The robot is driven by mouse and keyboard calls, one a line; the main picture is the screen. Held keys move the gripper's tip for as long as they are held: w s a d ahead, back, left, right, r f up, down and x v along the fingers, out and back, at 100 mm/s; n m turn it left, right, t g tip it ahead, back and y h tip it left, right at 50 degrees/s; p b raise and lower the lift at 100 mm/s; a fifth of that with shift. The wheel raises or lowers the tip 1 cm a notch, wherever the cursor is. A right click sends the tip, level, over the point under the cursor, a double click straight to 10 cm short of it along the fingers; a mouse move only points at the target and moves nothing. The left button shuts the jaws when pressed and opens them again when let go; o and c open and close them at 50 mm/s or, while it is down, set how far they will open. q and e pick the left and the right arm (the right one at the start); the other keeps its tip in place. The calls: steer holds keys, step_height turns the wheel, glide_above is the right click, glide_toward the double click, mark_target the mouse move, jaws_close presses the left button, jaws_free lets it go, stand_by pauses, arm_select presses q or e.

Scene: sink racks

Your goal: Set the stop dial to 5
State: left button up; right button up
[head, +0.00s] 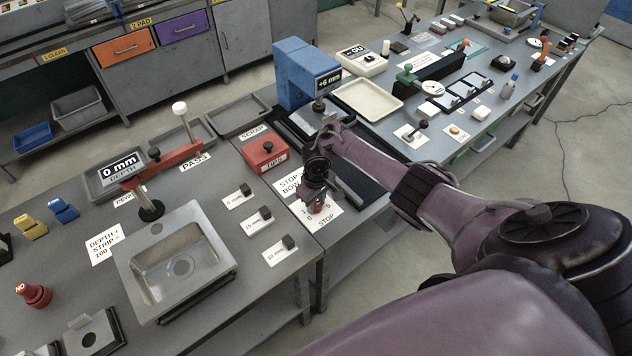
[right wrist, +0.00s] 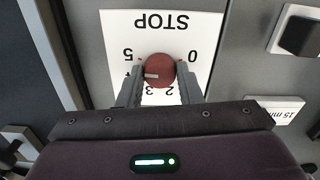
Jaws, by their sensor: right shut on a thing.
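The stop dial is a round red knob (right wrist: 160,68) on a white card (right wrist: 192,28) printed STOP, upside down in the right wrist view. Digits ring it: 0 at the right, 5 at the left, 2 and 3 nearer the gripper. A pale mark on the knob lies on its left side, a little below the 5. My right gripper (right wrist: 161,88) is shut on the knob, one finger on each side. In the head view the right gripper (head: 318,200) reaches down over the dial (head: 317,208) and partly hides the card. My left gripper is not in view.
A red TIPS box (head: 265,152) stands behind the dial, and a blue press (head: 305,75) reading +6 mm stands further back. Small grey blocks on labelled cards (head: 258,221) and a metal sink (head: 175,258) lie to the left.

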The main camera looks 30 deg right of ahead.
mark_target(316, 204)
steer(key=shift+w+r+m, duration=0.1)
steer(key=shift+w+m, duration=0.05)
steer(key=shift+m, duration=1.55)
steer(key=o, duration=1)
step_height(316, 204, up, 8)
steer(key=shift+f, duration=0.15)
